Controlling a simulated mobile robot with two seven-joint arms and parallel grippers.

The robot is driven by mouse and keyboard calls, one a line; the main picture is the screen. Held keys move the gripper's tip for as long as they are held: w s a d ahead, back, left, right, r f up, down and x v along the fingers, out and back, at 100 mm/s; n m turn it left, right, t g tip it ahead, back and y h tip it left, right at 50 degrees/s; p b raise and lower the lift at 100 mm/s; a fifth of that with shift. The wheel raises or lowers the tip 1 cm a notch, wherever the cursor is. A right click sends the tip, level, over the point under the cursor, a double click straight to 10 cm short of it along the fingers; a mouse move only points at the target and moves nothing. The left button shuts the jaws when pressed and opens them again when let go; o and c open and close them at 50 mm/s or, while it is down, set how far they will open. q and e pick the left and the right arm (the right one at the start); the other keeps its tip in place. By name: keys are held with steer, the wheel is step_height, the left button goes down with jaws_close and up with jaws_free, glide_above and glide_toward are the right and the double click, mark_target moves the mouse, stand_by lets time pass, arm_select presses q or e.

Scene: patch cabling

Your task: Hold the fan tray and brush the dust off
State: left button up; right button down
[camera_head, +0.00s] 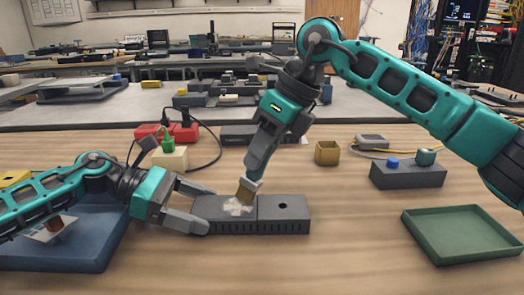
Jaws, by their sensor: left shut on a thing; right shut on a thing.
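The fan tray (283,209) is a dark grey flat box on the wooden table, in the middle of the head view. A pale patch of dust (236,207) lies on the left part of its top. My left gripper (205,208) is shut on the tray's left end, with one finger on the near side and one toward the far side. My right gripper (256,170) points down from above and is shut on a brush (246,189) with tan bristles. The bristles are at the dust patch; whether they touch it is hard to tell.
A green tray (461,234) lies at right, near a dark box with blue and teal knobs (408,173). A small yellow-brown cup (327,153) stands behind. Red and cream blocks with cables (171,159) are back left. A blue tray (60,262) lies under my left arm.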

steer(key=shift+a, duration=1.15)
steer(key=shift+s+f, duration=0.1)
steer(key=shift+s, duration=1.2)
stand_by(3.8)
step_height(320, 180, up, 7)
stand_by(0.8)
stand_by(0.6)
